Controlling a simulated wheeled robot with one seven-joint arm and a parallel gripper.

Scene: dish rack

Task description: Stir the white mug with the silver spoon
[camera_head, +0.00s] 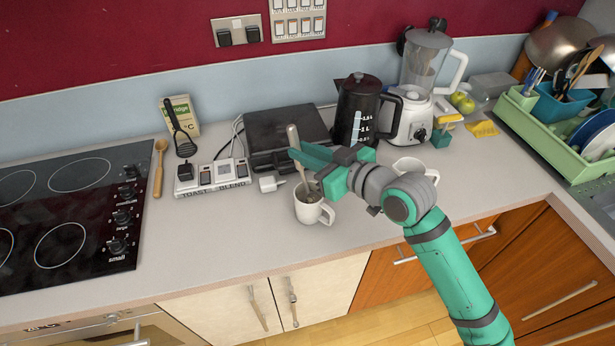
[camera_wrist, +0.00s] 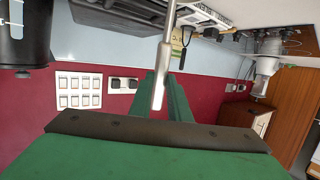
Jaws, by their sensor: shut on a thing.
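A white mug (camera_head: 309,209) stands upright near the front of the counter in the head view. The silver spoon (camera_head: 296,150) stands steeply above it, its lower end inside the mug and its bowl hidden there. My gripper (camera_head: 299,157) reaches in from the right above the mug and is shut on the spoon's handle. In the wrist view the spoon's handle (camera_wrist: 163,70) runs down between my fingers (camera_wrist: 167,98). A second white mug (camera_head: 414,170) stands to the right, partly hidden behind my arm.
A black kettle (camera_head: 356,112), a dark grill (camera_head: 284,138) and a blender (camera_head: 424,75) stand behind. A switch panel (camera_head: 212,175) sits left of the grill. A hob (camera_head: 70,215) lies left, a green dish rack (camera_head: 540,137) right.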

